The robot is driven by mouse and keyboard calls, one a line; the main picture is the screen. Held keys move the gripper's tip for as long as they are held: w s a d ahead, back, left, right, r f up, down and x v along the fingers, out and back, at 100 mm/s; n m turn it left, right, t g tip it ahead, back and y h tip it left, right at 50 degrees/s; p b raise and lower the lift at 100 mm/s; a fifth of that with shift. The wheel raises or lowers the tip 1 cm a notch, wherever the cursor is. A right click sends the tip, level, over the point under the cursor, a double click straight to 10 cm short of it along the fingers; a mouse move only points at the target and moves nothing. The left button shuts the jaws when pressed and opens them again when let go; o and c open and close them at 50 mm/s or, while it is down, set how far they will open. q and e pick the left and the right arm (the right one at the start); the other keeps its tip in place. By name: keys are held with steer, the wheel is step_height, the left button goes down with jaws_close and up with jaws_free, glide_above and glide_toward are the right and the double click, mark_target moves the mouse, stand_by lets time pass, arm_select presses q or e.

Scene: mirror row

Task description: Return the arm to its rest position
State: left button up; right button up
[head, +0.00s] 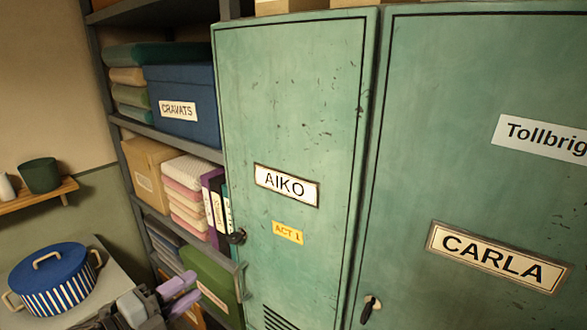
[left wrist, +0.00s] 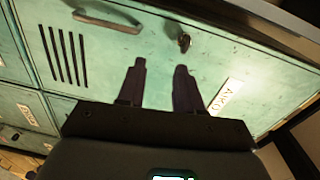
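My left gripper (head: 183,292) is at the lower left of the head view, in front of the shelf and left of the green AIKO locker door (head: 290,130). Its two fingers are apart with nothing between them. The left wrist view shows the same open fingers (left wrist: 160,68) in front of the AIKO door (left wrist: 215,60), which has a dark lock (left wrist: 183,42), a bar handle (left wrist: 108,16) and vent slots. I cannot tell how far the fingertips are from the door. My right gripper is in neither view.
The CARLA locker (head: 470,90) stands to the right. A shelf behind holds a blue CRAVATS box (head: 182,110), folded cloths and binders. A blue striped pot (head: 55,278) stands on a surface at the lower left. A small wall shelf (head: 40,197) holds a dark green pot.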

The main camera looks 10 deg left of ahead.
arm_select(q)
steer(key=s+d+f+n+g, duration=0.1)
steer(key=s+d+f+n, duration=0.15)
steer(key=f, duration=0.45)
steer(key=s+d+f+n, duration=0.2)
steer(key=s+d+f, duration=0.15)
steer(key=f, duration=0.35)
steer(key=s+f+n+g+y, duration=0.4)
steer(key=s+f+n+y, duration=0.3)
steer(key=s+f+n, duration=0.6)
steer(key=s+a+f+n+g+y+p, duration=0.2)
steer(key=s+a+f+n+g, duration=0.15)
steer(key=s+g, duration=0.45)
step_height(320, 180, up, 14)
steer(key=t+p, duration=0.1)
steer(key=p, duration=1.2)
steer(key=shift+s+d+r+t, duration=0.15)
steer(key=shift+s+d+t, duration=0.1)
steer(key=shift+d+t, duration=0.1)
steer(key=shift+o, duration=0.3)
